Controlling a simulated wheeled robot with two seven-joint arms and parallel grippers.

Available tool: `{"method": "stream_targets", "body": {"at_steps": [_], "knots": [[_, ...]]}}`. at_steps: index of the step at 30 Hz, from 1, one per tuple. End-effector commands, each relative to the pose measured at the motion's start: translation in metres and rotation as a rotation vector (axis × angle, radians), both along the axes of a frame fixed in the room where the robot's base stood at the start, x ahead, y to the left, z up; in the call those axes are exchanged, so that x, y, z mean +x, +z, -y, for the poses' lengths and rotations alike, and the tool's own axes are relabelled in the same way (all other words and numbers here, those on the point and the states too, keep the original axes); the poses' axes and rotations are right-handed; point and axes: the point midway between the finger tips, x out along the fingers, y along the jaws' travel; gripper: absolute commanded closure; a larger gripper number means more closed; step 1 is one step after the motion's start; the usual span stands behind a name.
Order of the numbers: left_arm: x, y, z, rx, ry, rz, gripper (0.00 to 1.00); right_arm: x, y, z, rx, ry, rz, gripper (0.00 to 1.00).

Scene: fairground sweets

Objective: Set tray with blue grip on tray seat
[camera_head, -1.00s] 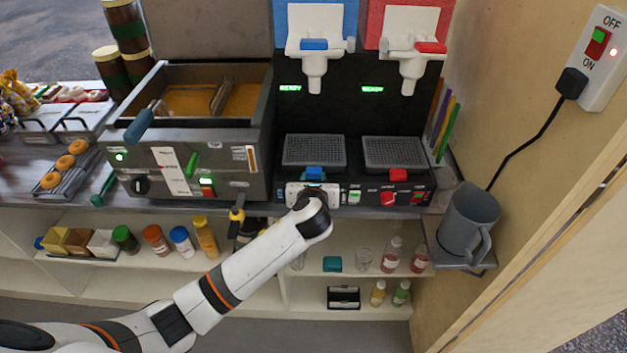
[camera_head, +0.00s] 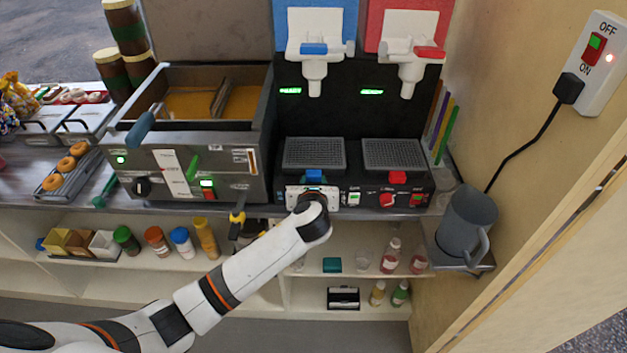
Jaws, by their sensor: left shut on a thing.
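The tray with the blue grip (camera_head: 314,154) is a dark grey mesh drip tray under the blue dispenser. It lies level at the front of the black machine, and its blue grip (camera_head: 314,175) points toward me. My left gripper (camera_head: 314,184) is at the blue grip, shut on it; the fingers are mostly hidden by the hand. The tray seat beneath is covered by the tray, so I cannot tell whether the tray touches it. A matching tray with a red grip (camera_head: 393,154) lies to its right. My right gripper is not in view.
The blue dispenser (camera_head: 315,55) and red dispenser (camera_head: 408,55) hang above the trays. A fryer (camera_head: 190,180) stands close on the left. A grey jug (camera_head: 467,225) stands on a side shelf at right. Buttons line the machine's front (camera_head: 388,199).

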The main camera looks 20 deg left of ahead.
Motion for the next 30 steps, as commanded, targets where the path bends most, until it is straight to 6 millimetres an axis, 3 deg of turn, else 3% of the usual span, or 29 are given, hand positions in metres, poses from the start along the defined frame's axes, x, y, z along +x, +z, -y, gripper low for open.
{"method": "stream_targets", "body": {"at_steps": [5, 6, 10, 22, 30], "knots": [[0.000, 0.000, 0.000, 0.000, 0.000, 0.001, 0.92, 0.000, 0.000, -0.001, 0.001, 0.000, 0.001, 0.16], [0.000, 0.000, 0.000, 0.000, 0.000, 0.001, 0.61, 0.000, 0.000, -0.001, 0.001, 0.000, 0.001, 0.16], [0.000, 0.000, 0.000, 0.000, 0.000, 0.001, 0.40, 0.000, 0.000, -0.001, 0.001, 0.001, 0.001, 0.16], [-0.006, 0.002, 0.002, 0.000, 0.001, 0.000, 0.39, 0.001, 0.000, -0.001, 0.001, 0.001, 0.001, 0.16], [-0.048, 0.020, 0.014, 0.000, -0.003, 0.001, 0.39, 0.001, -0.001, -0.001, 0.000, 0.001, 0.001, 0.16]]}}
